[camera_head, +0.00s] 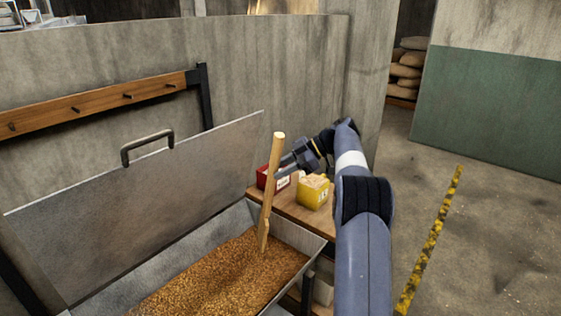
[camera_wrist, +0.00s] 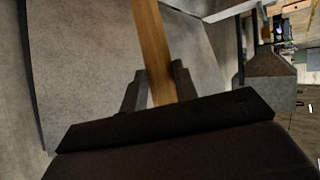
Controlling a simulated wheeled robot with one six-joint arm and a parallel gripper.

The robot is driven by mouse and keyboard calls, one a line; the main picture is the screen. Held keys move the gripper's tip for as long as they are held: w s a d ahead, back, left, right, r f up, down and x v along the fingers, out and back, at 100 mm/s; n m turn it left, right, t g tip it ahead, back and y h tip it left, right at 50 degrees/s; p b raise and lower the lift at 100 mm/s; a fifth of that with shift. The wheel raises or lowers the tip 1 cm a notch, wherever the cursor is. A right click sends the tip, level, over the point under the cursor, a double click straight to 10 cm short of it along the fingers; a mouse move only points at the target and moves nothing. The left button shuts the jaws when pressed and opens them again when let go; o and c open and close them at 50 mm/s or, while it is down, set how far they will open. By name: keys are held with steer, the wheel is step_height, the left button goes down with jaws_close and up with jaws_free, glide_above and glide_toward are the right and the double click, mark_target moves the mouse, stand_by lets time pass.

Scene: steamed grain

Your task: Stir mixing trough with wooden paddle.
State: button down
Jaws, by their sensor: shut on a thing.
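The mixing trough (camera_head: 283,232) is a metal bin full of brown grain (camera_head: 215,278), with its lid (camera_head: 150,200) standing open at the back. The wooden paddle (camera_head: 270,190) stands nearly upright at the trough's right part. Its lower end meets the grain, and how deep it goes is hidden. My gripper (camera_head: 279,172) is shut on the paddle's shaft above the trough rim, reaching in from the right. In the wrist view the paddle (camera_wrist: 152,45) runs between the two fingers (camera_wrist: 155,88).
A wooden side table (camera_head: 295,212) right of the trough holds a red box (camera_head: 264,178) and a yellow box (camera_head: 313,192). A concrete wall and a wooden peg rail (camera_head: 100,100) stand behind. Sacks (camera_head: 408,65) are stacked far right. The floor at right is clear.

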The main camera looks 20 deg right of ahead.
steer(key=f+b, duration=0.2)
steer(key=f, duration=0.2)
steer(key=f+b, duration=0.2)
steer(key=f, duration=0.3)
steer(key=f+b, duration=0.2)
steer(key=f, duration=0.3)
steer(key=shift+w+d+f, duration=0.15)
steer(key=shift+w+d, duration=0.1)
steer(key=shift+d, duration=0.1)
steer(key=s+a, duration=0.9)
steer(key=a, duration=0.6)
steer(key=s+a+b, duration=0.1)
steer(key=s+a, duration=0.8)
steer(key=a, duration=0.5)
steer(key=s+a, duration=0.9)
steer(key=a, duration=0.6)
step_height(320, 180, up, 23)
steer(key=w+d+p, duration=0.1)
steer(key=p, duration=0.7)
steer(key=shift+d, duration=0.3)
steer(key=shift+f+b, duration=0.25)
steer(key=shift+b, duration=0.1)
